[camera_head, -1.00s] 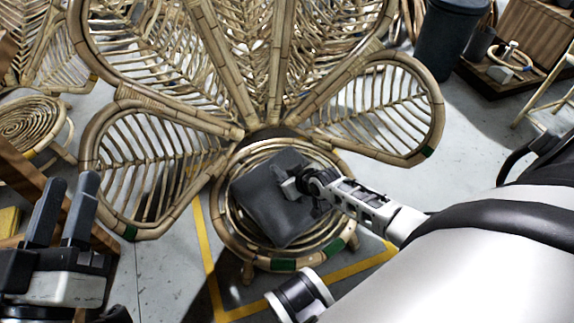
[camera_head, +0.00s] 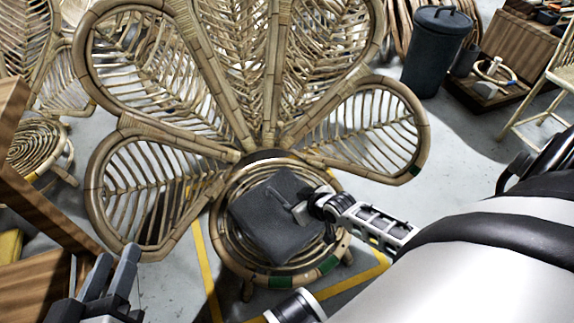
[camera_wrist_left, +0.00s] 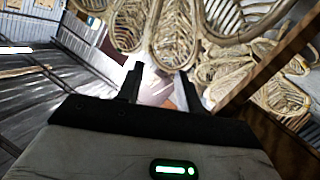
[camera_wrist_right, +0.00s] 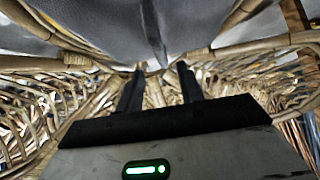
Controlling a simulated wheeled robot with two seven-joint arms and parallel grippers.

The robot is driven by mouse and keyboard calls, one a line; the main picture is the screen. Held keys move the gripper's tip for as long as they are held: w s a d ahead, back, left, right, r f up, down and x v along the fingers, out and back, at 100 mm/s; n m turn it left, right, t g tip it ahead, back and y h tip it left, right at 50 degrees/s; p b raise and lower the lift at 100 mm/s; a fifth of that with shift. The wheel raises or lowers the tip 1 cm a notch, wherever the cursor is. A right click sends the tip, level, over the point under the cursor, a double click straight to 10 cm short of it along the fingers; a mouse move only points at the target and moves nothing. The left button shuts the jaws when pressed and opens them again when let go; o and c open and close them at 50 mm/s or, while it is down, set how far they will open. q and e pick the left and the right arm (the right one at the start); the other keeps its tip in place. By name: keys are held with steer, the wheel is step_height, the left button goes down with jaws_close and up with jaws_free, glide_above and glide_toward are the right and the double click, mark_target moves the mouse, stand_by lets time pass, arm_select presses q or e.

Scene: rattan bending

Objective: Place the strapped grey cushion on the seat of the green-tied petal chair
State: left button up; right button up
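The grey cushion (camera_head: 268,228) lies on the round rattan seat (camera_head: 231,254) of the petal chair (camera_head: 236,92), turned at an angle to it. Green ties (camera_head: 283,283) mark the seat's front rim. My right gripper (camera_head: 300,210) is at the cushion's right side. In the right wrist view its fingers (camera_wrist_right: 161,68) stand apart, and the dark strap (camera_wrist_right: 153,38) of the cushion (camera_wrist_right: 110,18) hangs close to the fingertips; I cannot tell whether they touch. My left gripper (camera_head: 118,262) is open and empty at the lower left, away from the chair; it also shows in the left wrist view (camera_wrist_left: 159,69).
A wooden frame (camera_head: 40,190) stands close to my left gripper. A dark bin (camera_head: 436,50) and a wooden crate (camera_head: 508,55) are at the back right. Another rattan seat (camera_head: 35,145) is at the left. Grey floor lies clear right of the chair.

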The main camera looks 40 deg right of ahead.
arm_select(q)
steer(key=shift+a+f+m+g+y+p, duration=0.3)
steer(key=shift+a+m+y+p, duration=0.15)
steer(key=shift+p, duration=0.2)
arm_select(e)
steer(key=v, duration=0.3)
steer(key=shift+s+d+r, duration=0.1)
steer(key=shift+s+r, duration=0.15)
steer(key=shift+s, duration=0.05)
arm_select(q)
steer(key=shift+d, duration=0.1)
arm_select(e)
steer(key=shift+r, duration=0.1)
